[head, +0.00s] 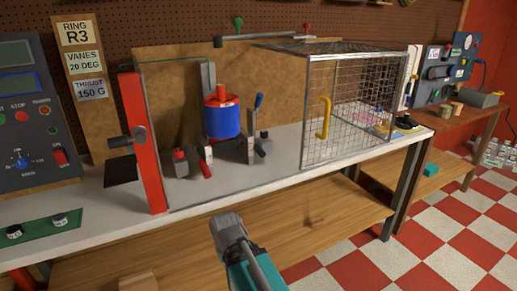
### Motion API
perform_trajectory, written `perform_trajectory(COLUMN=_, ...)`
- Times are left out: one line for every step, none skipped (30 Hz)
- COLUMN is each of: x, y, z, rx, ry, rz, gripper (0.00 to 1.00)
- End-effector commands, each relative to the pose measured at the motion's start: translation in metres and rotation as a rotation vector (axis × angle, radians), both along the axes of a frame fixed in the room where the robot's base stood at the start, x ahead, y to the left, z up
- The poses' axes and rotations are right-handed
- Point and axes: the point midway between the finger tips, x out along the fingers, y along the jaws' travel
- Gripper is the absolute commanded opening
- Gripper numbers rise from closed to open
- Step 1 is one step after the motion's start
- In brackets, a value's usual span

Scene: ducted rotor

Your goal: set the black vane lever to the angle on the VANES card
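The VANES card (84,62) is on a tan upright board at the upper left and reads 20 DEG. A black handle (120,142) with a grey round hub sticks out leftward from the red post (146,175). I cannot tell for sure whether it is the vane lever, and no angle scale is readable. The blue drum (222,121) with a red top stands right of the post, among small red and black clamps. My gripper end (228,224) is in front of and below the bench edge, apart from everything. Its fingers cannot be made out.
A wire mesh cage (350,105) with a yellow handle (323,117) stands right of the drum. A control panel (30,115) is at far left. The white bench front edge is clear; a wooden shelf (300,228) lies below.

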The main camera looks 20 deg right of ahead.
Motion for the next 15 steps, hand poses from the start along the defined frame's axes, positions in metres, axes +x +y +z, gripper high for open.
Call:
perform_trajectory(x=0.0, y=0.0, z=0.0, rx=0.0, ry=0.0, rz=0.0, gripper=0.0)
perform_trajectory(x=0.0, y=0.0, z=0.0, rx=0.0, ry=0.0, rz=0.0, gripper=0.0)
perform_trajectory(x=0.0, y=0.0, z=0.0, rx=0.0, ry=0.0, rz=0.0, gripper=0.0)
perform_trajectory(x=0.0, y=0.0, z=0.0, rx=0.0, ry=0.0, rz=0.0, gripper=0.0)
perform_trajectory(x=0.0, y=0.0, z=0.0, rx=0.0, ry=0.0, rz=0.0, gripper=0.0)
perform_trajectory(x=0.0, y=0.0, z=0.0, rx=0.0, ry=0.0, rz=0.0, gripper=0.0)
perform_trajectory(x=0.0, y=0.0, z=0.0, rx=0.0, ry=0.0, rz=0.0, gripper=0.0)
perform_trajectory(x=0.0, y=0.0, z=0.0, rx=0.0, ry=0.0, rz=0.0, gripper=0.0)
perform_trajectory(x=0.0, y=0.0, z=0.0, rx=0.0, ry=0.0, rz=0.0, gripper=0.0)
perform_trajectory(x=0.0, y=0.0, z=0.001, rx=0.0, ry=0.0, rz=0.0, gripper=0.0)
perform_trajectory(x=0.0, y=0.0, z=0.002, rx=0.0, ry=0.0, rz=0.0, gripper=0.0)
perform_trajectory(x=0.0, y=0.0, z=0.003, rx=0.0, ry=-0.001, rz=0.0, gripper=0.0)
perform_trajectory(x=0.0, y=0.0, z=0.005, rx=0.0, ry=-0.001, rz=0.0, gripper=0.0)
perform_trajectory(x=0.001, y=0.0, z=0.007, rx=0.0, ry=-0.001, rz=0.0, gripper=0.0)
perform_trajectory(x=0.001, y=0.0, z=0.01, rx=0.0, ry=-0.002, rz=0.0, gripper=0.0)
